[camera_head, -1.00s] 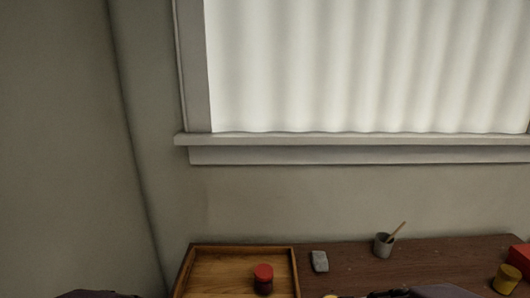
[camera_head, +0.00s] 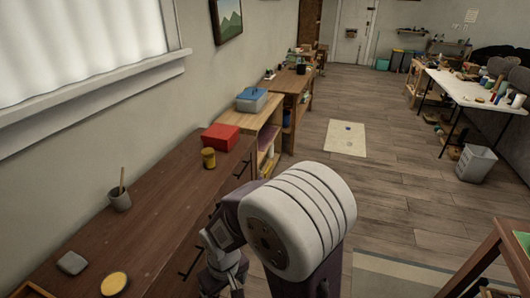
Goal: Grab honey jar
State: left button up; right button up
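No jar in view is clearly marked as honey. A small yellow jar (camera_head: 208,158) stands upright on the dark brown cabinet top (camera_head: 160,218), beside a red box. A round yellow-topped thing (camera_head: 114,284) is nearer, at the bottom left, and its sides are mostly hidden. I cannot tell which of these is the honey jar. A grey jointed part of my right arm (camera_head: 226,262) shows at the bottom middle, beside a white banded link. I cannot make out fingers or anything held. My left gripper is out of view.
A red box (camera_head: 220,137), a grey cup with a stick (camera_head: 119,198) and a grey block (camera_head: 72,263) are on the cabinet. A wooden shelf (camera_head: 258,140) with a blue box stands beyond. A white table (camera_head: 470,92) is at right. Open wooden floor lies between.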

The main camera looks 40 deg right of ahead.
aim_at(210, 163)
jog(key=z, duration=0.95)
jog(key=i+l+u, duration=0.95)
jog(key=l, duration=0.2)
jog(key=i+l+u, duration=0.2)
jog(key=l, duration=0.2)
jog(key=i+l+u, duration=0.25)
jog(key=l, duration=0.2)
jog(key=i+l+u, duration=0.2)
jog(key=l, duration=0.2)
jog(key=l+u, duration=0.25)
jog(key=l, duration=0.2)
